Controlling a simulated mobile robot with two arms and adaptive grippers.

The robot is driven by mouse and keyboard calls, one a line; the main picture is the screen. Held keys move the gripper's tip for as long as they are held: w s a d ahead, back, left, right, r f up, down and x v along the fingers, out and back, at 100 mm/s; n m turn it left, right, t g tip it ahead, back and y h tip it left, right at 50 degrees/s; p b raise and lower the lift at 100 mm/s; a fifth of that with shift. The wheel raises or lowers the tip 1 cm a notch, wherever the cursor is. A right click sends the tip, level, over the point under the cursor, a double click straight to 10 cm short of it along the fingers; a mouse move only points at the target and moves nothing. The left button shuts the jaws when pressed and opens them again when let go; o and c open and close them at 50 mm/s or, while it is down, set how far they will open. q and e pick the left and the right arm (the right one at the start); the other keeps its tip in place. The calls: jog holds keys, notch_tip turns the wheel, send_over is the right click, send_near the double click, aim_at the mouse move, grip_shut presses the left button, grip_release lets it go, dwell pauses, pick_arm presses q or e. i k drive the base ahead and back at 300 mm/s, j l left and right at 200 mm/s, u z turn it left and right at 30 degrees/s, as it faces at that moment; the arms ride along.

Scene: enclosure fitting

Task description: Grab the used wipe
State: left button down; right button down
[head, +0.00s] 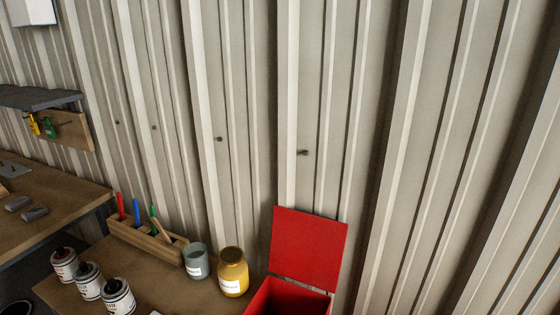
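I cannot make out a used wipe in the head view. A red box (288,299) with its red lid (309,247) standing open shows at the bottom, right of the wooden bench. The inside of the box is mostly cut off by the lower picture edge. Neither of my grippers is in view.
A wooden bench (135,264) carries several paint cans (118,297), a grey jar (196,262), a yellow jar (233,272) and a wooden holder (140,240) with coloured tools. Another wooden table (60,205) stands left. A corrugated wall (250,120) closes off the back.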

aim_at(37, 211)
jog(key=u, duration=2.25)
jog(key=i+u, duration=0.3)
jog(key=i, duration=0.9)
jog(key=i+z, duration=0.15)
jog(key=i, duration=0.4)
jog(key=i+j+z, duration=0.15)
jog(key=i, duration=0.45)
jog(key=i+j+z, duration=0.15)
jog(key=i, duration=0.4)
jog(key=j, duration=0.1)
